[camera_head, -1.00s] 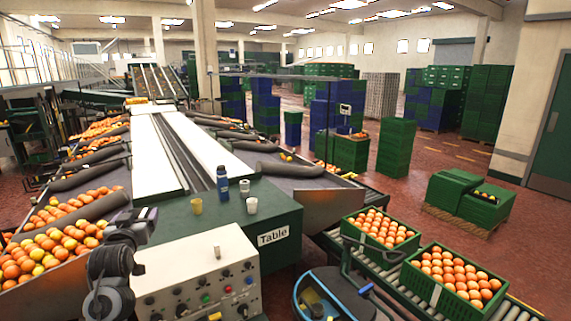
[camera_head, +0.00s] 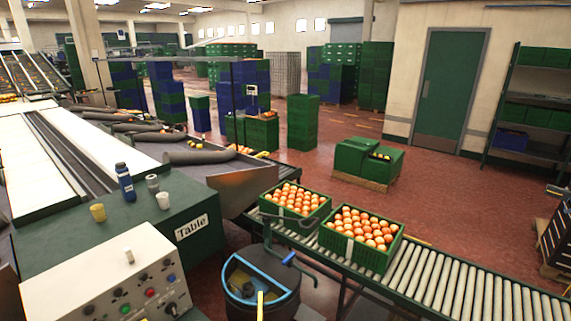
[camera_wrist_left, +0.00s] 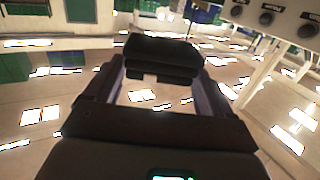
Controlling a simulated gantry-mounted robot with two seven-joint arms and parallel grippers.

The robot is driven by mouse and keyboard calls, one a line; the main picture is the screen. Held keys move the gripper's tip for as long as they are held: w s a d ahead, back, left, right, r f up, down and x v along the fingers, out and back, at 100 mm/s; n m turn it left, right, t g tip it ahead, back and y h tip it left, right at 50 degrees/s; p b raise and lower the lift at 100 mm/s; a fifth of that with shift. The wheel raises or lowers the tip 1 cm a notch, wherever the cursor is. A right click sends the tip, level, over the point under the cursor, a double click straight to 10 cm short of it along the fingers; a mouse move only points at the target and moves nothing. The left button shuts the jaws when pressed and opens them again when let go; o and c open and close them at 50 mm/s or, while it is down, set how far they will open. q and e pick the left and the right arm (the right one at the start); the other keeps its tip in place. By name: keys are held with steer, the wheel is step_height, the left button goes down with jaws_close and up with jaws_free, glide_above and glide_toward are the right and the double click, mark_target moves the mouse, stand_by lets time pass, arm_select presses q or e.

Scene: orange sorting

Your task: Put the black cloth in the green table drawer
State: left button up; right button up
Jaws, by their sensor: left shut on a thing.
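The green table (camera_head: 200,250) with a white "Table" label stands at lower left in the head view. I cannot make out an open drawer on its visible face. My left gripper (camera_wrist_left: 160,78) shows only in the left wrist view. It is shut on a dark folded thing between its fingertips, which looks like the black cloth (camera_wrist_left: 160,52). My right gripper is not in view.
A bottle (camera_head: 124,182) and several cups stand on the table top. A control panel (camera_head: 100,280) is in front of it. A round blue-rimmed bin (camera_head: 262,295) stands to its right, beside a roller conveyor (camera_head: 440,275) with orange crates (camera_head: 362,238).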

arm_select(q)
steer(key=d+f+n+y, duration=0.1)
steer(key=d+y, duration=0.1)
steer(key=d, duration=1)
steer(key=s+r+p, duration=0.4)
steer(key=r+p, duration=0.5)
steer(key=p, duration=0.2)
steer(key=s+r+p, duration=0.5)
steer(key=r+p, duration=0.4)
steer(key=p, duration=0.2)
steer(key=shift+a+r, duration=0.2)
steer(key=shift+r, duration=0.1)
